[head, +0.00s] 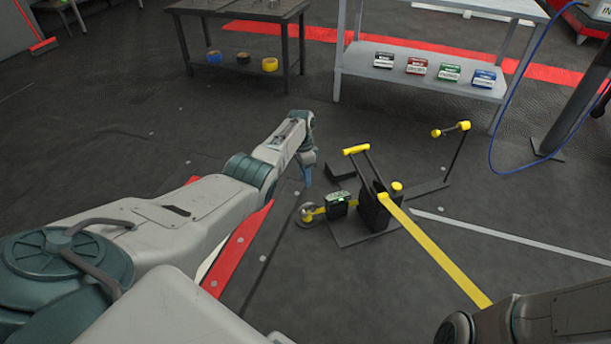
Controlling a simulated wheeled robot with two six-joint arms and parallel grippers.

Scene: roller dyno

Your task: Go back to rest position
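My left arm reaches in from the left, and its gripper (306,176) hangs over the dark floor, left of a floor device. The gripper is small in view and points down, so I cannot tell whether its fingers are open or shut. No object clearly shows in it. At the bottom right a dark part of my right arm shows, but its gripper is out of view. The floor device is a black ratchet unit (376,213) with a yellow-topped handle (356,150) and a yellow strap (436,250) running to the lower right.
A green-labelled box (338,204) sits by a round roller (308,214). A yellow-ended lever (455,150) stands to the right. A dark table (245,14) and a grey shelf (425,83) with several small boxes stand behind. Open floor lies between. A blue hose (491,140) hangs at right.

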